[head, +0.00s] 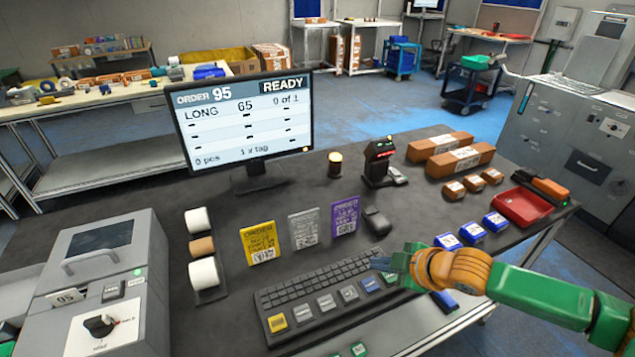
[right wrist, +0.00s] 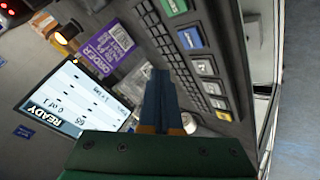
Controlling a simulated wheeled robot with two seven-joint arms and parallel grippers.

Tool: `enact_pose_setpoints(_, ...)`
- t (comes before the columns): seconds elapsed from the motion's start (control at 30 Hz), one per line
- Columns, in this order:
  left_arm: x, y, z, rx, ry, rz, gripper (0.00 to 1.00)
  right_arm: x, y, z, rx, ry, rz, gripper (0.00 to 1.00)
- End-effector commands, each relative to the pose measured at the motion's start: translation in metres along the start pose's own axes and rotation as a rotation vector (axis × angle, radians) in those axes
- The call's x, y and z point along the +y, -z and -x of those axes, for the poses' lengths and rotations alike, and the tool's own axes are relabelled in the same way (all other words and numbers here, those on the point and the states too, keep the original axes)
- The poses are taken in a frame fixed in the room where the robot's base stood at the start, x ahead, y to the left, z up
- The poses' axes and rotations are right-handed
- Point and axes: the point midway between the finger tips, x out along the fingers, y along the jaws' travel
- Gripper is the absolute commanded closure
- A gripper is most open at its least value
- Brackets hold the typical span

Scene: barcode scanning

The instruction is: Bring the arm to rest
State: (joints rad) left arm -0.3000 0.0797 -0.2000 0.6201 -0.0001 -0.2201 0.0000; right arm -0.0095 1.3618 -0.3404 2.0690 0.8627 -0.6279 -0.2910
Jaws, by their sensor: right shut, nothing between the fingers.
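My right arm comes in from the right in the head view, green and orange. My right gripper (head: 385,263) is above the right end of the keyboard (head: 330,289). In the right wrist view its blue fingers (right wrist: 160,100) are together with nothing between them. They point over the keyboard, which also shows there (right wrist: 178,60). Whether the fingertips touch the keys I cannot tell. My left gripper is in neither view.
A monitor (head: 247,122) reading READY stands at the back of the dark table. Three cards, a yellow one (head: 260,243) among them, stand behind the keyboard. A red tray (head: 523,206), blue boxes (head: 472,232) and a scanner (head: 379,163) are to the right. A label machine (head: 100,250) is at left.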

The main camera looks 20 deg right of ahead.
Motion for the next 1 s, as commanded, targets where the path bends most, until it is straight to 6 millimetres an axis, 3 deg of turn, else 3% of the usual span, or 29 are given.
enact_pose_setpoints(0.07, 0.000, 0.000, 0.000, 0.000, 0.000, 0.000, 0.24, -0.022, 0.002, -0.007, -0.002, 0.034, -0.027, 1.00)
enact_pose_setpoints(0.2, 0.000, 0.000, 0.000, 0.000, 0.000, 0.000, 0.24, -0.099, 0.007, -0.021, -0.044, 0.121, -0.160, 1.00)
enact_pose_setpoints(0.3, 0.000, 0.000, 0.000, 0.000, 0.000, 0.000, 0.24, -0.135, 0.008, -0.019, -0.100, 0.139, -0.271, 1.00)
enact_pose_setpoints(0.57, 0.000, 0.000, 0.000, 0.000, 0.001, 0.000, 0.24, -0.197, -0.007, 0.006, -0.318, 0.127, -0.623, 1.00)
enact_pose_setpoints(0.73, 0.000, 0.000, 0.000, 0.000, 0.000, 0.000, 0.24, -0.232, -0.026, 0.035, -0.516, 0.108, -0.875, 1.00)
enact_pose_setpoints(1.0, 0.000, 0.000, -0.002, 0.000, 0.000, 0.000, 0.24, -0.279, -0.075, -0.039, -0.561, 0.145, -0.843, 1.00)
